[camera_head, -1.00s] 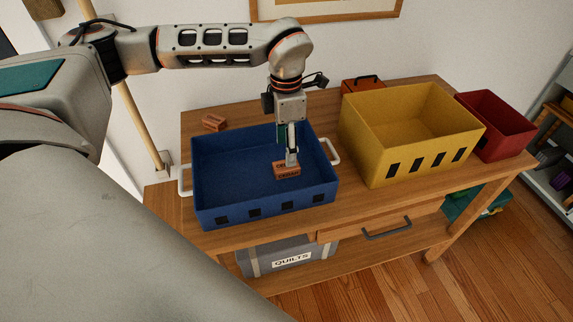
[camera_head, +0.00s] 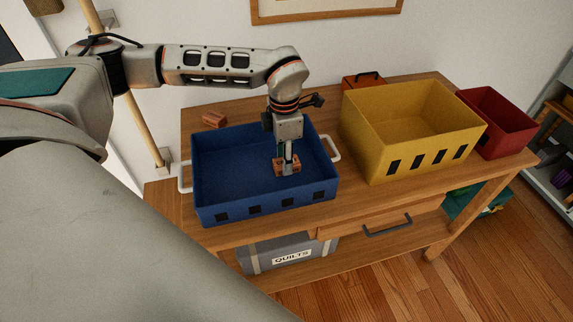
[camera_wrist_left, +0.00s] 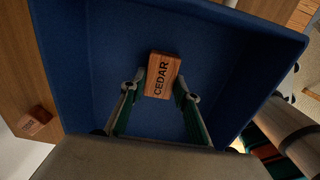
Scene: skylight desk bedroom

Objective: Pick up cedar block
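The cedar block (camera_head: 279,166) is a small reddish-brown block lying on the floor of the blue bin (camera_head: 215,206), towards its right side. In the left wrist view the block (camera_wrist_left: 163,76) shows its dark CEDAR label and sits slightly turned between the fingers. My left gripper (camera_head: 287,167) points down into the bin. Its fingertips (camera_wrist_left: 160,84) stand either side of the block, very close to its sides; the block looks unclamped. One finger hides part of the block in the head view. My right gripper is not in view.
Another reddish block (camera_head: 214,119) lies on the table (camera_head: 385,194) behind the blue bin. A yellow bin (camera_head: 375,140) and a red bin (camera_head: 500,125) stand to the right. An orange box (camera_head: 361,83) with a dark handle is behind. The bin walls surround the gripper.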

